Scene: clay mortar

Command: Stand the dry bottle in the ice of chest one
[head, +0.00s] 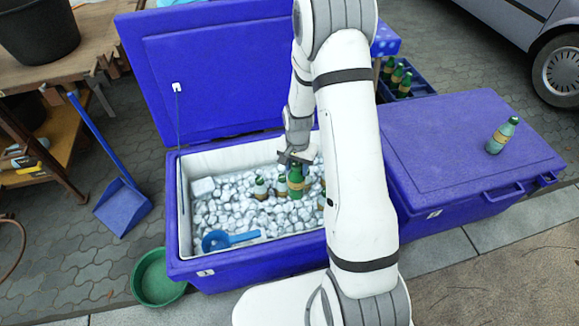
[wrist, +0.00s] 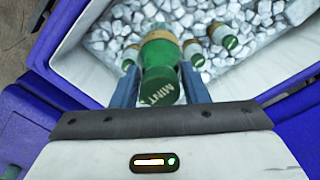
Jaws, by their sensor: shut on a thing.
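My gripper (head: 297,160) is shut on a green bottle (head: 296,183) with a tan label, inside the open blue chest (head: 183,225). In the wrist view this bottle (wrist: 160,75) sits between the two fingers and shows the word MINT. The bottle looks about upright in the head view. Its base is at or near the ice (head: 240,205); I cannot tell whether it touches. Other bottles stand in the ice, one left of the held bottle (head: 261,188) and one close beside it (head: 281,185). My arm hides the chest's right end.
A blue scoop (head: 230,239) lies on the ice at the front. A closed blue chest (head: 450,150) stands right, with a pale green bottle (head: 502,135) on its lid. A crate of bottles (head: 410,88) is behind. A green basin (head: 158,280) and blue dustpan (head: 122,207) are left.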

